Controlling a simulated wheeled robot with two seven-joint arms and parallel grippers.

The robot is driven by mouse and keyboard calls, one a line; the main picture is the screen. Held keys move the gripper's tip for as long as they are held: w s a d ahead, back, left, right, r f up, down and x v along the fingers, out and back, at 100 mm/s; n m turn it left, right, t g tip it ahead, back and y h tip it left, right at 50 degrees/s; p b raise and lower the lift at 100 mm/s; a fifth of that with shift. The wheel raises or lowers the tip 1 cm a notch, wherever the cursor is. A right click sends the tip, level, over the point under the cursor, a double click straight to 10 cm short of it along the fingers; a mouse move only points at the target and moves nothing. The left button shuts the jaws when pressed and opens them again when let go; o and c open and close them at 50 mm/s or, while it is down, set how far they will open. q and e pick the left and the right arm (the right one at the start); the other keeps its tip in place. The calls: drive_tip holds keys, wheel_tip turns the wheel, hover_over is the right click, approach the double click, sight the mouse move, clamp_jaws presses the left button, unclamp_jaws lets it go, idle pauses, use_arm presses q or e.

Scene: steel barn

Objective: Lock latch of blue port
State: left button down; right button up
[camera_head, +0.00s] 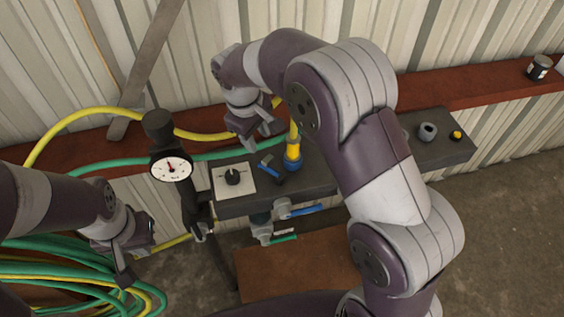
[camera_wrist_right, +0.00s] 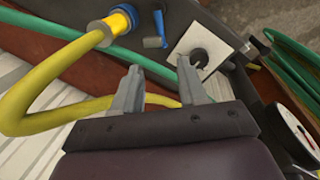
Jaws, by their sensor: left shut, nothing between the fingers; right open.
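The blue port (camera_head: 293,166) is on the dark bench, with a yellow hose connector (camera_head: 293,149) seated in it. It shows in the right wrist view as a blue ring (camera_wrist_right: 126,14) around the yellow connector. A small blue lever, apparently its latch (camera_head: 268,166), stands just left of the port; it also shows in the wrist view (camera_wrist_right: 158,28). My right gripper (camera_head: 262,136) is open and empty behind the lever, apart from it; its two fingers (camera_wrist_right: 158,82) show in the wrist view. My left gripper (camera_head: 124,276) is shut and empty at lower left, away from the port.
A white plate with a black knob (camera_head: 234,179) and a gauge (camera_head: 172,169) stand left of the lever. Blue-handled (camera_head: 300,211) and green-handled (camera_head: 283,238) valves hang below the bench front. Yellow and green hoses (camera_head: 60,252) coil at lower left. A corrugated wall (camera_head: 420,40) stands behind.

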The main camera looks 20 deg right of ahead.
sight(266, 166)
drive_tip(key=f, duration=0.3)
drive_tip(key=d+f, duration=0.1)
drive_tip(key=f, duration=0.3)
drive_tip(key=w+f, duration=0.1)
drive_tip(key=f, duration=0.3)
drive_tip(key=shift+w+d+f+p, duration=0.1)
drive_tip(key=shift+d+f+p, duration=0.15)
drive_tip(key=shift+d+p, duration=0.15)
drive_tip(key=shift+f, duration=0.15)
drive_tip(key=shift+s+a, duration=0.1)
drive_tip(key=shift+s, duration=0.15)
use_arm(q)
drive_tip(key=shift+s+d+r, duration=0.1)
drive_tip(key=shift+s+r, duration=0.1)
drive_tip(key=shift+r, duration=0.05)
use_arm(e)
drive_tip(key=shift+w+m, duration=0.15)
drive_tip(key=shift+m, duration=0.15)
clamp_jaws()
